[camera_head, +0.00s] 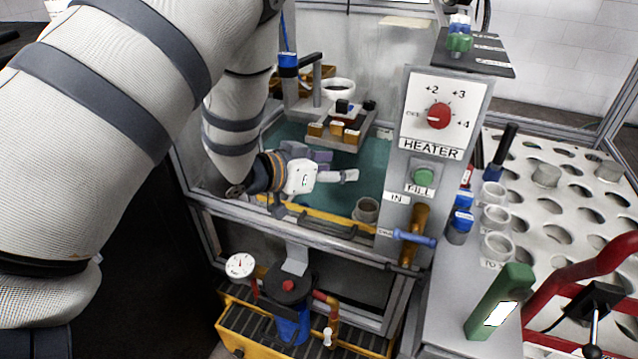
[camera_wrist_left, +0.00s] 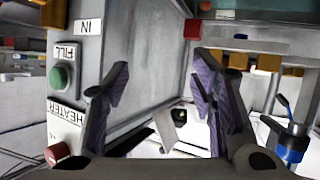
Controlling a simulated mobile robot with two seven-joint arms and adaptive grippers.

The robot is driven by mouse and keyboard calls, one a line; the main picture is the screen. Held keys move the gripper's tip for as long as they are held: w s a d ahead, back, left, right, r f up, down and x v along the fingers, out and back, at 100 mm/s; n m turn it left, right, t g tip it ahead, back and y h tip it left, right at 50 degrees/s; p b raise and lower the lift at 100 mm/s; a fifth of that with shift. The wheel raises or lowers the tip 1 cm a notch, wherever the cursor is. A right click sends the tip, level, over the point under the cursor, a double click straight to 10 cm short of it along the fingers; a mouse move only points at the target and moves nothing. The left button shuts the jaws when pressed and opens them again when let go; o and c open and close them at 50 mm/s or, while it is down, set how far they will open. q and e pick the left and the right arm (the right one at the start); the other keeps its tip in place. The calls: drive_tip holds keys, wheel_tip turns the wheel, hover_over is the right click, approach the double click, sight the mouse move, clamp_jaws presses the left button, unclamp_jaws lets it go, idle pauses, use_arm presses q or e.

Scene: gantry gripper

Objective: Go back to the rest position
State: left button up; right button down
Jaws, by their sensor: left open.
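My left gripper (camera_head: 337,167) is inside the framed enclosure, above its teal floor (camera_head: 372,178). The arm comes in from the upper left and reaches down past the front metal rail (camera_head: 290,233). In the left wrist view the gripper (camera_wrist_left: 160,82) has its purple-padded fingers spread wide with nothing between them. My right gripper is not in view.
A grey cup (camera_head: 366,210) stands near the gripper, by the front rail. A heater panel (camera_head: 441,112) with red knob and green fill button borders the enclosure's right side. A small stand with a white bowl (camera_head: 338,90) is behind. A perforated rack (camera_head: 565,200) is right.

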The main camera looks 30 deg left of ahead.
use_arm(q)
drive_tip(key=shift+s+a+f+g, duration=0.1)
drive_tip(key=shift+s+f+g, duration=0.2)
drive_tip(key=shift+s+f, duration=0.5)
drive_tip(key=shift+w, duration=0.1)
drive_tip(key=s+d+f+n+g+y, duration=0.2)
drive_tip(key=s+f+g+y, duration=0.35)
drive_tip(key=s+f, duration=1.3)
drive_tip(key=s+d+f+g, duration=0.1)
drive_tip(key=s+g, duration=0.3)
drive_tip(key=s, duration=0.5)
drive_tip(key=s+d+f+g+h, duration=0.1)
drive_tip(key=s+g, duration=0.3)
drive_tip(key=s, duration=0.6)
drive_tip(key=shift+s+d+f+n, duration=0.25)
drive_tip(key=shift+f+n, duration=0.05)
drive_tip(key=shift+f, duration=0.3)
